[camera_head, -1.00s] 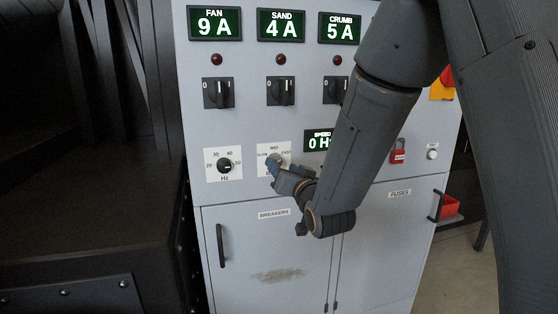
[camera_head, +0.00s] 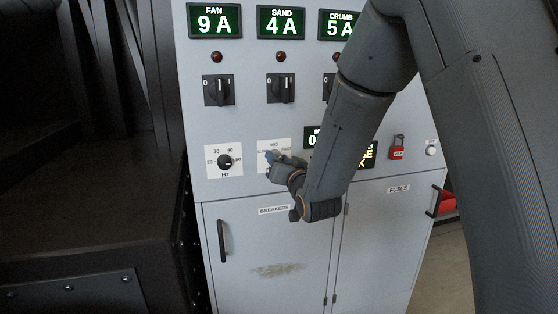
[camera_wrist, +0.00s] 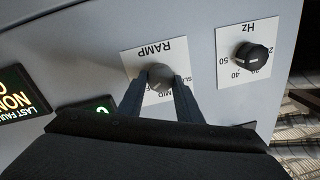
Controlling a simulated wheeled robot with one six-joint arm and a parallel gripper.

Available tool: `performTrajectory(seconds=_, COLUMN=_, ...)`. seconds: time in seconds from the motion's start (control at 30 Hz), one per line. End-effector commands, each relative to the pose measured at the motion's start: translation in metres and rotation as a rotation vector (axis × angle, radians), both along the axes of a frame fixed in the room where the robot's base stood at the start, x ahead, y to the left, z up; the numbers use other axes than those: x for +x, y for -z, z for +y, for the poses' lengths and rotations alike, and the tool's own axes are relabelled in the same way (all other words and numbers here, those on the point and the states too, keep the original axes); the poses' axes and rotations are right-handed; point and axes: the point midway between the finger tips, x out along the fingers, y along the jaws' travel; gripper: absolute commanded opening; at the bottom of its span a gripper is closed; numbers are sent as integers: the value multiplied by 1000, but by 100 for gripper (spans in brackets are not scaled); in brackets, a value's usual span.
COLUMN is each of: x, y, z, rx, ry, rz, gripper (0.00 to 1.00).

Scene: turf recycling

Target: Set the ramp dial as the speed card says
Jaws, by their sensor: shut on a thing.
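The ramp dial is a round grey knob (camera_wrist: 158,73) on a white plate marked RAMP (camera_wrist: 135,59) in the wrist view. My gripper (camera_wrist: 161,88) has one finger on each side of the knob and is shut on it. The knob's pointer direction cannot be read. In the head view the plate (camera_head: 267,146) shows MID at its top, and my gripper (camera_head: 272,163) hides the knob and much of the scale. I see no speed card in these frames. The speed display (camera_head: 309,138) is mostly hidden by my arm; a 0 shows.
A black Hz dial (camera_head: 225,161) sits left of the ramp plate; it also shows in the wrist view (camera_wrist: 252,57). Above are rotary switches (camera_head: 219,90), red lamps and the FAN 9 A display (camera_head: 214,21). A red padlock (camera_head: 397,153) and white button (camera_head: 432,150) are at right.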

Motion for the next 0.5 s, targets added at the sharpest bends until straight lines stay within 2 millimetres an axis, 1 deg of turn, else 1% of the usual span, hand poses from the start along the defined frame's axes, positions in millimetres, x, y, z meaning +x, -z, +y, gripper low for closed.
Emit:
performTrajectory(seconds=0.27, x=0, y=0, z=0, rx=-56, ry=0, rz=-16, gripper=9)
performTrajectory(seconds=0.5, x=0, y=1, z=1, rx=-208, ry=0, rz=-61, gripper=9)
